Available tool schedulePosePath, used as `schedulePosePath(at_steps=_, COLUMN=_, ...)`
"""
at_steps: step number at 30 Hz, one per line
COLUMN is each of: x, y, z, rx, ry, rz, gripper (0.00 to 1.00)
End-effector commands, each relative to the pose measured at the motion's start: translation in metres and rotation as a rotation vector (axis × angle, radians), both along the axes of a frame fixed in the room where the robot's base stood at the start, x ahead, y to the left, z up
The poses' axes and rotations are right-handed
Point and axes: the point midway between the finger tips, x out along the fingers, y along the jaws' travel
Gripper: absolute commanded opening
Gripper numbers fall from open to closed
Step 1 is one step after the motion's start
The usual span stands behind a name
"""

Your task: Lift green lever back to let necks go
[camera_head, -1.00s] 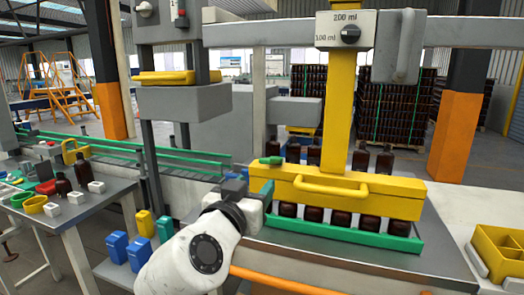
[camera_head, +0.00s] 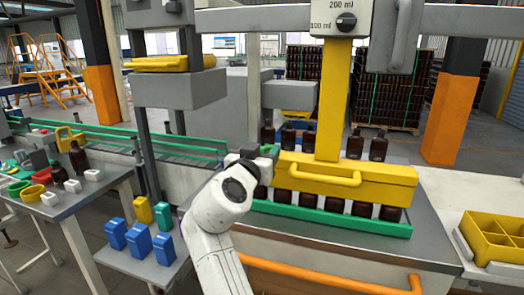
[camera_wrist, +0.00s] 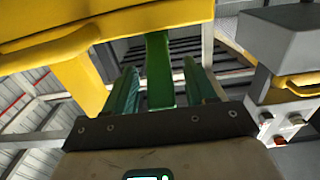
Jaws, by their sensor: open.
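The green lever (camera_head: 269,150) sits at the left end of the yellow clamp bar (camera_head: 345,178), partly hidden by my gripper (camera_head: 260,156) in the head view. In the wrist view the lever (camera_wrist: 159,70) stands between the two fingers of my open gripper (camera_wrist: 161,85), with gaps on both sides. I cannot tell whether any finger touches it. Several amber bottles (camera_head: 334,204) show below the bar, above the green rail (camera_head: 330,220). The bar hides their necks. More bottles (camera_head: 379,147) stand behind the bar.
A yellow post (camera_head: 335,100) rises from the bar to a dial box (camera_head: 344,18). A grey block (camera_head: 178,88) on posts stands to the left. Blue and yellow containers (camera_head: 138,240) stand low on the left. A yellow divided box (camera_head: 492,238) is at the right.

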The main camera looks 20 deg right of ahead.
Motion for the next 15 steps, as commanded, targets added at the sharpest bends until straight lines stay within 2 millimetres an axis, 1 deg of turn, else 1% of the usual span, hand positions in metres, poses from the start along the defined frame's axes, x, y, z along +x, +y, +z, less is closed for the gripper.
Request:
schedulePosePath(at_steps=5, x=0.0, y=-0.0001, z=0.0, rx=0.0, ry=0.0, rz=0.0, gripper=0.55)
schedulePosePath(at_steps=6, x=0.0, y=-0.0002, z=0.0, rx=0.0, ry=0.0, rz=0.0, gripper=0.53)
schedulePosePath(at_steps=15, x=-0.0002, y=-0.0001, z=0.0001, rx=0.0, ry=0.0, rz=0.0, gripper=0.25)
